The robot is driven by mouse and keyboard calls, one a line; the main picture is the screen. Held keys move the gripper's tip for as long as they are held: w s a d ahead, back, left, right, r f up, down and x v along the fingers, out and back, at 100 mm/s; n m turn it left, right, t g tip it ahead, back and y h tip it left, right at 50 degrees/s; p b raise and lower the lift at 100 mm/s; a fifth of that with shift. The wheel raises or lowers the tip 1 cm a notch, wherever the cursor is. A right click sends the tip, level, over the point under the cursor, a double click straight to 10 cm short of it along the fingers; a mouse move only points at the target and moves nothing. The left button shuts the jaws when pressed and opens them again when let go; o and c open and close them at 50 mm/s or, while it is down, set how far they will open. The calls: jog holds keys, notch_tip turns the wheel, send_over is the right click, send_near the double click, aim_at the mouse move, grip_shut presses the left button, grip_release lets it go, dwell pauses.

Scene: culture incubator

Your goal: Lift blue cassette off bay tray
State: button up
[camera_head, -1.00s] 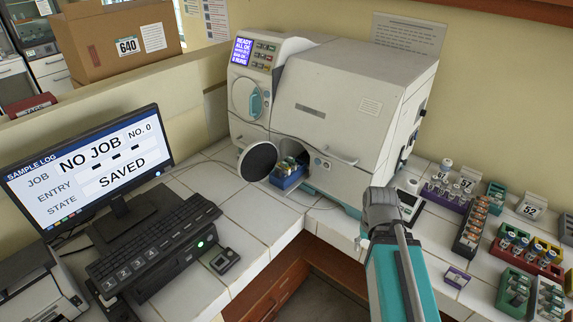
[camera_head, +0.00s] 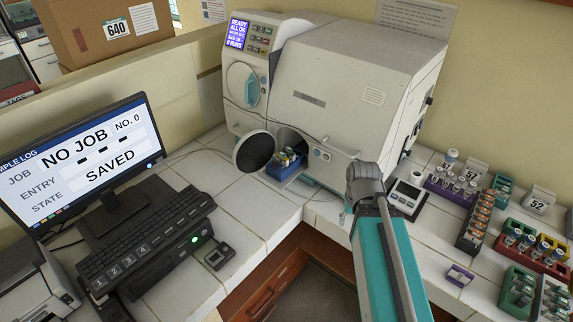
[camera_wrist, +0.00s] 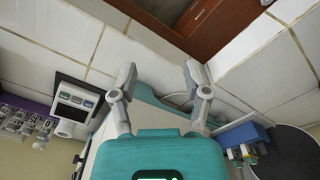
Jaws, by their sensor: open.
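The blue cassette (camera_head: 287,170) sits in the low open bay of the white incubator (camera_head: 340,95), with several small coloured-top vials in it. Its front face shows; its back is in the bay's shadow, and the tray under it is hard to make out. It also shows at the right of the wrist view (camera_wrist: 238,136). My gripper (camera_wrist: 160,72) is open, its two fingers apart with nothing between them. It is off to one side of the cassette and does not touch it.
The round dark bay door (camera_head: 254,151) stands open at the left of the cassette. A monitor (camera_head: 85,155) and keyboard (camera_head: 145,235) fill the left bench. A small scale (camera_head: 407,198) and racks of vials (camera_head: 483,222) stand at the right. Tiles in front of the bay are clear.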

jog(key=shift+o, duration=0.2)
jog(key=shift+w+a+f+b, duration=0.1)
jog(key=shift+w+f+b, duration=0.1)
jog(key=shift+f+b, duration=0.1)
jog(key=n+t+h+b, duration=1.25)
jog(key=n+b, duration=0.85)
jog(key=n, duration=0.8)
send_near(275, 168)
jog(key=s+t+y, duration=0.2)
jog(key=s, duration=0.1)
jog(key=shift+w+a+f+h, duration=0.25)
jog(key=shift+f, duration=0.05)
jog(key=shift+w+d+m, duration=0.1)
jog(key=shift+m, duration=0.2)
jog(key=shift+x, duration=4.2)
